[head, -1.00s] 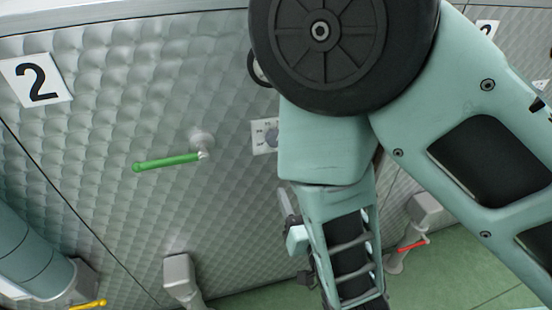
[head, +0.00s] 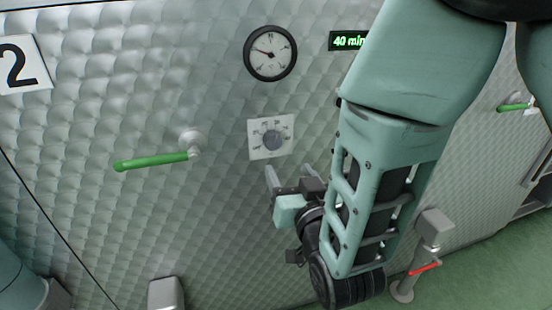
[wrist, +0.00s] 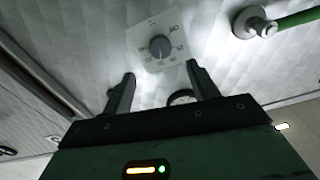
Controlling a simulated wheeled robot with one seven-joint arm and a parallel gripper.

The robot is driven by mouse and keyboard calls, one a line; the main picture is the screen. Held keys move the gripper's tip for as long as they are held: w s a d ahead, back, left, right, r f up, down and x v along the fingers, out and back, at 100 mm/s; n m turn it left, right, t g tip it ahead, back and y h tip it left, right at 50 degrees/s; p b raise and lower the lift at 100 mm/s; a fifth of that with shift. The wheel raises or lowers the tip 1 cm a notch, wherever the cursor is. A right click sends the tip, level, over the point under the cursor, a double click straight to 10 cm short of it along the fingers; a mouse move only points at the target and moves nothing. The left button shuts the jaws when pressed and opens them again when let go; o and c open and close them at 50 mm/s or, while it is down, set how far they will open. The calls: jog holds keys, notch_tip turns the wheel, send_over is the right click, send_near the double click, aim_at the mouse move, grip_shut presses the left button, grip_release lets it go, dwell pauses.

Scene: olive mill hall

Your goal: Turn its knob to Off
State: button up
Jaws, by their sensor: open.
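A grey round knob (head: 272,140) sits on a white square dial plate (head: 256,151) on the quilted metal wall, below a round gauge. Printed marks ring the knob, but they are too small to read, and I cannot tell its setting. The knob also shows in the wrist view (wrist: 160,46), just beyond the fingertips and roughly centred between them. My gripper (head: 288,172) is open and empty, a little below the dial plate in the head view. In the wrist view my gripper's two fingers (wrist: 160,71) are spread apart, and neither appears to touch the knob.
A green lever handle (head: 152,161) projects from the wall left of the dial. The round gauge (head: 270,53) and a green-lit "40 min" display (head: 349,41) are above. A "2" sign (head: 20,65) is at far left. A red-handled valve (head: 424,268) stands lower right.

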aim_at(274, 144)
jog(key=p+x, duration=0.1)
jog(key=x, duration=0.9)
jog(key=shift+w, duration=0.2)
jog(key=c, duration=1)
